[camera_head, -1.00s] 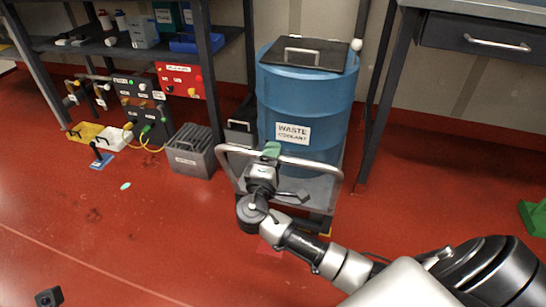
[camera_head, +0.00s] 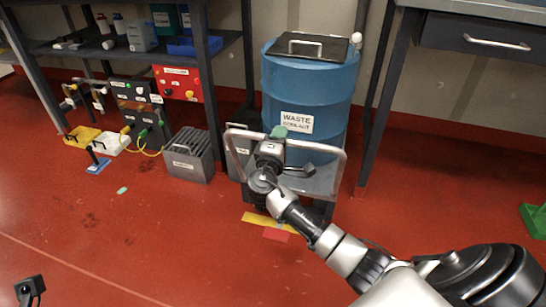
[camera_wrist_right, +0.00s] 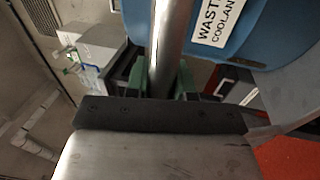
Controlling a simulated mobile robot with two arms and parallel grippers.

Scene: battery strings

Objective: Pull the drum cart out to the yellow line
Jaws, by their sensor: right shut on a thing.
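The drum cart carries a blue drum (camera_head: 310,95) labelled as waste coolant, with a black lid. Its bent metal handle (camera_head: 340,160) faces me. My right gripper (camera_head: 278,135) is shut on the handle's top bar, left of its middle. In the right wrist view the bar (camera_wrist_right: 171,45) runs between the green finger pads (camera_wrist_right: 160,82). A yellow line (camera_head: 262,220) shows on the floor in front of the cart's near edge; my arm hides its right part. A dark piece, apparently of my left gripper (camera_head: 30,288), shows at the bottom left; its fingers cannot be made out.
A red patch (camera_head: 276,236) lies just in front of the yellow line. A grey ribbed box (camera_head: 190,156) stands left of the cart. A shelf (camera_head: 225,45) and a workbench (camera_head: 475,33) flank the drum. The red floor in front is mostly clear.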

